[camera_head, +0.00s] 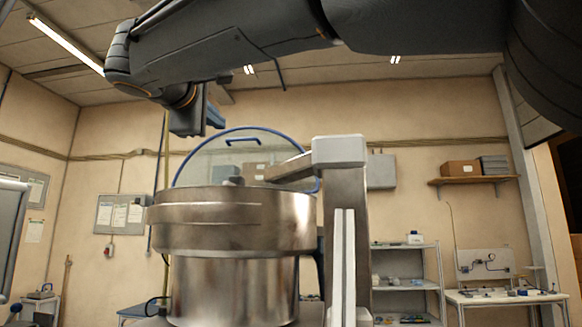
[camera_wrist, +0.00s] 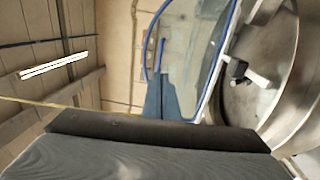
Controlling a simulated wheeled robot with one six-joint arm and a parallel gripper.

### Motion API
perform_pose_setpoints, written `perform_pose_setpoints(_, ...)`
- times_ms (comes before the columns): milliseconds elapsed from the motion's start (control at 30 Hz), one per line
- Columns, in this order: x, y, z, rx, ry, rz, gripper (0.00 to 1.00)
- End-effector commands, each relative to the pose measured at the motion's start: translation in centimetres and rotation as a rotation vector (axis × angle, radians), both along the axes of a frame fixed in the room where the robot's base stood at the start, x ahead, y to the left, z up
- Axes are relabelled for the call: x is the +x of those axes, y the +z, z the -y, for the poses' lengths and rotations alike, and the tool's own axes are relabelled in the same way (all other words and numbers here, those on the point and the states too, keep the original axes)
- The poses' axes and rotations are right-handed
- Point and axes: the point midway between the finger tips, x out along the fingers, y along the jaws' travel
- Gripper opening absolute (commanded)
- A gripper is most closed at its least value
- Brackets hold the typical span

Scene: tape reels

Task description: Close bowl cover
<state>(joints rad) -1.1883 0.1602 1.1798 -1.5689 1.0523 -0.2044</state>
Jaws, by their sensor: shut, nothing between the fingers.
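The bowl (camera_head: 232,222) is a large shiny metal drum beside a grey stand. Its cover (camera_head: 210,160) is a clear disc with a blue rim and a blue handle (camera_head: 242,141). It stands raised, nearly upright, behind the bowl's opening. My gripper (camera_head: 214,121) is shut and empty, above and left of the cover. In the wrist view, the blue-grey fingers (camera_wrist: 162,82) lie in front of the clear cover (camera_wrist: 195,55). Whether they touch it cannot be told. The bowl (camera_wrist: 296,85) shows at the right, its inside partly visible with a small dark fitting.
A grey upright post (camera_head: 342,220) with an arm toward the cover stands right of the bowl. My arm spans the top of the head view. Shelves (camera_head: 408,284) and a white workbench (camera_head: 500,297) stand farther back at right.

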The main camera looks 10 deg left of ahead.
Motion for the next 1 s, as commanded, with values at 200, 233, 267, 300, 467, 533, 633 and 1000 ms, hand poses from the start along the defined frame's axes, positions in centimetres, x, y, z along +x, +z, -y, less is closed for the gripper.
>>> perform_pose_setpoints(200, 3.3, 0.6, -0.2, -0.001, -0.006, -0.001, 0.00)
perform_pose_setpoints(233, 3.9, 0.7, -0.2, 0.000, -0.007, -0.002, 0.00)
perform_pose_setpoints(267, 4.5, 0.8, -0.3, -0.001, -0.006, -0.002, 0.00)
perform_pose_setpoints(300, 5.3, 0.9, -0.4, -0.002, -0.006, -0.002, 0.00)
perform_pose_setpoints(467, 8.3, 1.3, -0.9, -0.001, -0.004, -0.002, 0.00)
perform_pose_setpoints(533, 9.6, 1.3, -1.1, -0.001, -0.004, -0.003, 0.00)
perform_pose_setpoints(633, 10.9, 1.5, -1.3, -0.001, -0.002, -0.002, 0.00)
perform_pose_setpoints(1000, 13.3, 1.6, -1.6, 0.001, 0.001, 0.000, 0.00)
